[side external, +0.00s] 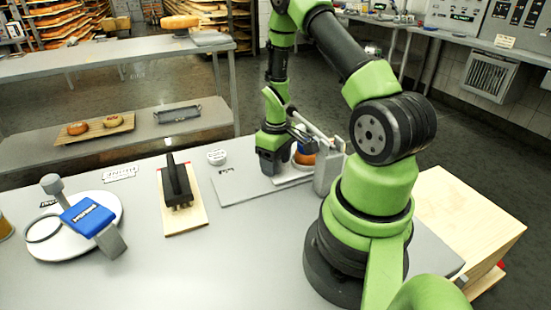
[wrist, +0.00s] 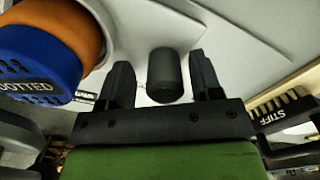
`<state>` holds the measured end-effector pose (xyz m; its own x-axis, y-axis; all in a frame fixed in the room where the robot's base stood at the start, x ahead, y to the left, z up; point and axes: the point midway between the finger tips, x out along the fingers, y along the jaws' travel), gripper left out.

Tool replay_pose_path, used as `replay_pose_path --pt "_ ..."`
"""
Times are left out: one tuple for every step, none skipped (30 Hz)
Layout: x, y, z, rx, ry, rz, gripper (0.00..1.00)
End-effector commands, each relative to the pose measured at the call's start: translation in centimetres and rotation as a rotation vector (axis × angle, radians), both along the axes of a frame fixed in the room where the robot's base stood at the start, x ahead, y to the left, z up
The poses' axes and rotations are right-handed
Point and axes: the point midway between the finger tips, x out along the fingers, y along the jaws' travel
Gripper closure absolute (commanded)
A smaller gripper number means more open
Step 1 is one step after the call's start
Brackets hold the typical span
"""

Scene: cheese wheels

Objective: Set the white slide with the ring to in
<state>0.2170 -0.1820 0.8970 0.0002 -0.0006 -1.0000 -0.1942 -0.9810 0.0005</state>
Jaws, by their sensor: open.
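The wrist view shows the white slide (wrist: 225,35) with a dark upright knob (wrist: 165,75). My gripper (side external: 268,170) is open and low over the slide's left end. In the wrist view its two fingers (wrist: 163,80) stand on either side of the knob, with small gaps visible. A ring on this slide cannot be made out.
A white disc (side external: 75,248) with a thin ring, a blue block (side external: 87,217) and grey posts stands at the left. A dark brush (side external: 178,185) stands on a wooden board (side external: 195,217); the wrist view shows a STIFF label (wrist: 284,108). The front bench is clear.

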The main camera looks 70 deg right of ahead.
Motion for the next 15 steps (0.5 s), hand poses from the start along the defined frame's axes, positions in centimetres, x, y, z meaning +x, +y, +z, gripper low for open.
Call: replay_pose_path --pt "0.0 0.0 0.2 0.000 -0.001 0.000 0.41" --pt "0.0 0.0 0.3 -0.001 -0.001 0.000 0.41" --pt "0.1 0.0 0.7 -0.001 -0.002 0.000 0.41" --pt "0.1 0.0 1.0 -0.001 -0.002 0.000 0.41" --pt "0.1 0.0 1.3 -0.003 -0.003 0.000 0.41" --pt "0.1 0.0 1.9 -0.003 -0.004 0.000 0.41" --pt "0.1 0.0 2.4 -0.004 -0.004 0.000 0.41" --pt "0.1 0.0 3.0 -0.004 -0.004 0.000 0.41" --pt "0.1 -0.1 3.8 -0.005 -0.006 0.000 0.41" --pt "0.1 -0.1 4.4 -0.005 -0.006 0.000 0.41" --pt "0.1 -0.1 4.9 -0.004 -0.005 0.000 0.41" --pt "0.1 -0.1 5.6 -0.004 -0.005 0.000 0.41" --pt "0.1 -0.1 6.2 -0.005 -0.006 0.001 0.41" --pt "0.1 -0.1 6.7 -0.004 -0.005 0.000 0.41" --pt "0.1 -0.1 7.4 -0.004 -0.004 0.000 0.41"
